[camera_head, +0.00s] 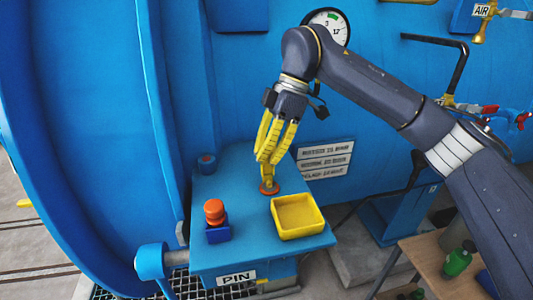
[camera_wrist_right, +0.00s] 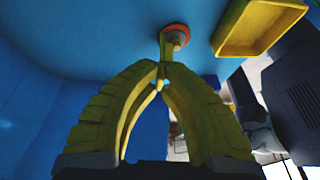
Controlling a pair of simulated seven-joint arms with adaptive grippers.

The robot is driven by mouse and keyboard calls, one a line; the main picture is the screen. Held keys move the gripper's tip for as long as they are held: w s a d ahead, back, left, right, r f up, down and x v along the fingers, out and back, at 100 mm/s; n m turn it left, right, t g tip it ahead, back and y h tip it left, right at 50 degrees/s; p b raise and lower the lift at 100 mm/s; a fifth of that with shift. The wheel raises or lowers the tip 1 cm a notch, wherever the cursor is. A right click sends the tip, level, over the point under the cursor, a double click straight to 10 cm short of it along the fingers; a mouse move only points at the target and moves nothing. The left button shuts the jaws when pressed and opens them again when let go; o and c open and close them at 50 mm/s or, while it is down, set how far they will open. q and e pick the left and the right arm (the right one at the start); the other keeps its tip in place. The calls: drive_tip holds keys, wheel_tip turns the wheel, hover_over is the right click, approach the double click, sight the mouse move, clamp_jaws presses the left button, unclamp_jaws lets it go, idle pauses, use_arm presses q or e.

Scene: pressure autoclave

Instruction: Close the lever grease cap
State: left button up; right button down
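My right gripper (camera_head: 267,160) points down over the blue shelf, its yellow fingers drawn together at the tips. In the right wrist view the fingertips (camera_wrist_right: 162,72) close around a slim yellow stem (camera_wrist_right: 163,47). The stem runs to an orange-red disc (camera_head: 268,188) on the shelf; the disc also shows in the wrist view (camera_wrist_right: 178,36). An orange stacked knob (camera_head: 214,211) stands on a small blue block at the left. I cannot tell for sure which piece is the lever grease cap. My left gripper is not in view.
A yellow tray (camera_head: 297,216) sits on the blue shelf (camera_head: 250,236), right of the disc. A small dark-blue knob (camera_head: 207,163) stands at the back left. The large blue autoclave wall rises behind. A wooden table with a green bottle (camera_head: 458,259) is at lower right.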

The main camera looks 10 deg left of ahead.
sight(262, 171)
idle(0.4)
drive_tip(key=t, duration=0.1)
drive_tip(key=s+t+y, duration=0.1)
drive_tip(key=t, duration=0.1)
drive_tip(key=shift+s+d+n, duration=0.3)
drive_tip(key=shift+n, duration=0.1)
drive_tip(key=shift+s+d+f+n+t+y, duration=0.15)
drive_tip(key=shift+s+t+y, duration=0.2)
drive_tip(key=shift+t, duration=0.4)
drive_tip(key=shift+s+d+r+n+t+y, duration=0.15)
drive_tip(key=shift+s+t+y, duration=0.2)
drive_tip(key=shift+t, duration=0.4)
drive_tip(key=shift+a+f, duration=0.1)
drive_tip(key=shift+f, duration=0.05)
drive_tip(key=c, duration=1.6)
unclamp_jaws()
drive_tip(key=shift+o, duration=0.2)
drive_tip(key=v, duration=1.2)
drive_tip(key=shift+s, duration=0.15)
